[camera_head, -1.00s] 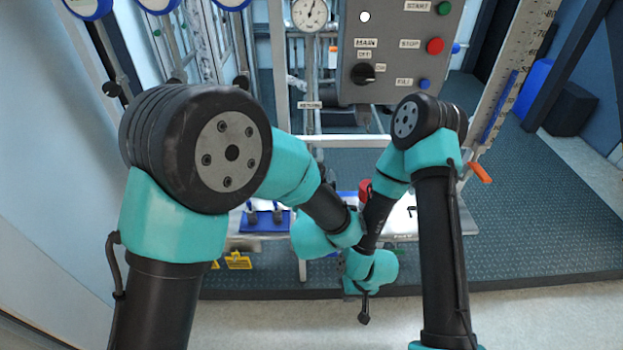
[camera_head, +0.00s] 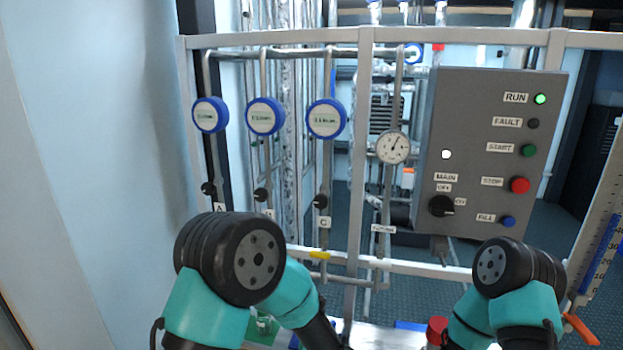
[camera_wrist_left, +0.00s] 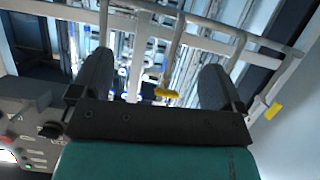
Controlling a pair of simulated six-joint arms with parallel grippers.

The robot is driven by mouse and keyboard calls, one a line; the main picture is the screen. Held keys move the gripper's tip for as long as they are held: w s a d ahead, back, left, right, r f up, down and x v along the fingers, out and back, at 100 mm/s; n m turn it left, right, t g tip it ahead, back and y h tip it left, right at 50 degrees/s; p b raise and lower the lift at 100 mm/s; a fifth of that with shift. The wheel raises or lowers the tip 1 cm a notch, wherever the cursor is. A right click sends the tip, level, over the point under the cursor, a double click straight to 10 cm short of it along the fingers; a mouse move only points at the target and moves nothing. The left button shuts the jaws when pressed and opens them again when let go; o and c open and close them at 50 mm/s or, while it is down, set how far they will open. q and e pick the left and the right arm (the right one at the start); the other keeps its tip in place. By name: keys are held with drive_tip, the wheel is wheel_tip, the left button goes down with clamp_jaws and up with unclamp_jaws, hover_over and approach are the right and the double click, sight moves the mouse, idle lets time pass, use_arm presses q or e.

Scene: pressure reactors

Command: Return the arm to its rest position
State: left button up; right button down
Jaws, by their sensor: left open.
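My left gripper shows in the left wrist view (camera_wrist_left: 155,85), its two dark fingers wide apart with nothing between them in its grasp. A yellow valve handle (camera_wrist_left: 166,92) appears in the gap between the fingers, beyond them; contact is not visible. In the head view my left arm (camera_head: 235,280) is bent at the lower left, and its gripper is below the picture edge. My right arm (camera_head: 510,285) is at the lower right, with its gripper also out of frame.
A grey control panel (camera_head: 485,125) stands at the right, its RUN lamp (camera_head: 540,99) lit green. Blue-rimmed gauges (camera_head: 326,119) and a white dial (camera_head: 393,147) hang on the pipe frame. The yellow handle (camera_head: 319,255) is below line C. An orange lever (camera_head: 580,328) is at lower right.

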use_arm(q)
drive_tip(key=s+a+f+n+g, duration=0.1)
drive_tip(key=s+a+f+g, duration=0.2)
drive_tip(key=a+f, duration=0.45)
drive_tip(key=s+a+f+n+g, duration=0.1)
drive_tip(key=s+a+f+g, duration=0.25)
drive_tip(key=a+f, duration=0.35)
drive_tip(key=s+a+f+n+g, duration=0.1)
drive_tip(key=s+a+f+g, duration=0.1)
drive_tip(key=s+a, duration=0.4)
drive_tip(key=s+a+f+n+g, duration=0.1)
drive_tip(key=s+a+f+g, duration=0.2)
drive_tip(key=s+a, duration=0.3)
drive_tip(key=s+f, duration=0.1)
drive_tip(key=s, duration=0.2)
drive_tip(key=shift+g, duration=0.35)
